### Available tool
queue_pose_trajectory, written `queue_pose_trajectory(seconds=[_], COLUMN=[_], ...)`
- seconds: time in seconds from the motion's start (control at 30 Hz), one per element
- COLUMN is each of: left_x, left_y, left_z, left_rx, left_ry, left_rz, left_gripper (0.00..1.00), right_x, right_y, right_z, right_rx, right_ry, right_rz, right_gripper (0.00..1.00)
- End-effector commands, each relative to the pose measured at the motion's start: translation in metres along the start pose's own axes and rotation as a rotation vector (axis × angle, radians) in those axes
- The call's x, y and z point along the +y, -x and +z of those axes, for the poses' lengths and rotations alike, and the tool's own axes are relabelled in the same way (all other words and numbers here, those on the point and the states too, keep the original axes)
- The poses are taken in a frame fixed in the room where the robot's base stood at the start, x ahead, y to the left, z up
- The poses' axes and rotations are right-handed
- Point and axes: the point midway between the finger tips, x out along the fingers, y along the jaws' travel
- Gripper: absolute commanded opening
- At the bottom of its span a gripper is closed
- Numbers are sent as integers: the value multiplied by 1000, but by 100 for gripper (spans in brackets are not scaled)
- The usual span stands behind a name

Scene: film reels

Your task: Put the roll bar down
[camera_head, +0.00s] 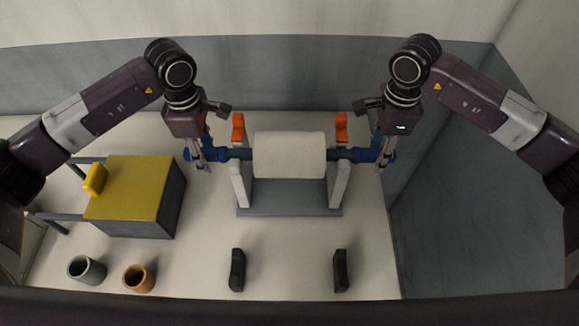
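The roll bar is a dark bar with blue end handles (219,154) and a thick white roll (289,155) around its middle. It lies level across a stand with a grey base (290,196) and white uprights (340,185). The bar is at the uprights' tops; I cannot tell whether it rests in them or hangs just above. Orange latches (238,128) stand up behind the bar on both sides. My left gripper (201,162) is closed around the left blue handle. My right gripper (384,157) is closed around the right blue handle. The fingers partly hide the handles.
A yellow-topped grey box (135,187) with a yellow tab (95,179) stands at left. A grey cup (87,270) and an orange cup (138,278) are front left. Two black holders (237,270) (341,270) stand in front, with bare table between. Walls close the back and right.

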Motion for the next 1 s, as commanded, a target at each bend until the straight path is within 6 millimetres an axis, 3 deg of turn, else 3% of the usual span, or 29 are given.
queue_pose_trajectory(seconds=[0.27, 0.7, 1.0], left_x=[1, 1, 0], left_y=[6, 91, 119], left_z=[0, 0, 0], left_rx=[0, -1, 0], left_ry=[0, -1, 0], left_rz=[2, 4, 0], left_gripper=[37, 37, 37], right_x=[0, 0, 0], right_y=[0, 0, 3], right_z=[0, 0, 0], right_rx=[0, 0, 0], right_ry=[0, 0, 0], right_rz=[0, 0, -2], right_gripper=[38, 38, 38])
